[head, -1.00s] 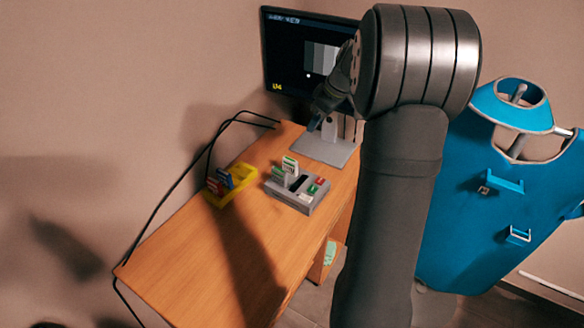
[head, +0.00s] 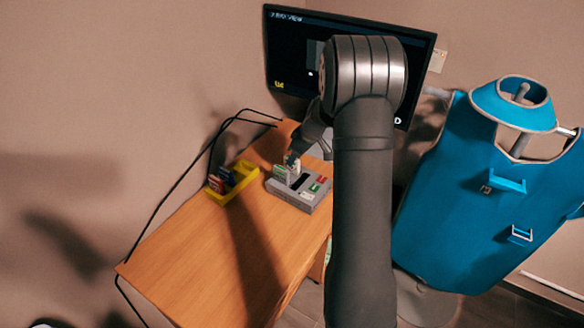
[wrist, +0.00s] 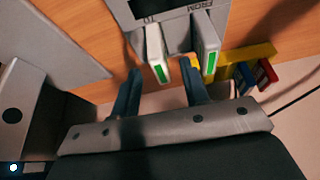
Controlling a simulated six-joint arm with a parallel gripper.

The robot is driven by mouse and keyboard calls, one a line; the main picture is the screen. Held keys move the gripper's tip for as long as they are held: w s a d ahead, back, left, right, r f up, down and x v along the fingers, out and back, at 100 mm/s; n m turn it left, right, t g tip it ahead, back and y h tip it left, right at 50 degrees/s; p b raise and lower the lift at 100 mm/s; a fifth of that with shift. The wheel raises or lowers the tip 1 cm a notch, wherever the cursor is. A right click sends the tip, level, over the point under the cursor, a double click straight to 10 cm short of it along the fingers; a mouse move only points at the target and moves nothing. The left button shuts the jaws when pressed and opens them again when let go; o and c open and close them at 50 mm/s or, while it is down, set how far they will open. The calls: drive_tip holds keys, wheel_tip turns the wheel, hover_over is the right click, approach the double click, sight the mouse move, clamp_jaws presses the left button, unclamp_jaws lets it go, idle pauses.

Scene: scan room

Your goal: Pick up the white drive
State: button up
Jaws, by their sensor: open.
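Two white drives with green labels stand upright in the slots of a grey dock (head: 312,199). In the wrist view, one white drive (wrist: 154,45) is in the slot marked TO and the other white drive (wrist: 207,38) is in the slot marked FROM. My gripper (wrist: 161,69) is open, with one finger on each side of the drive in the TO slot. Gaps show between that drive and both fingers. In the head view, my gripper (head: 292,158) is right at the drives and partly hides them.
A yellow holder (head: 240,178) with red and blue drives stands left of the dock, close to the FROM drive in the wrist view. A monitor (head: 285,60) stands behind. The front of the wooden desk (head: 210,250) is clear.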

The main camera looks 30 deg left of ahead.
drive_tip(key=x, duration=0.5)
clamp_jaws()
drive_tip(key=shift+w+r, duration=0.1)
drive_tip(key=shift+r, duration=0.05)
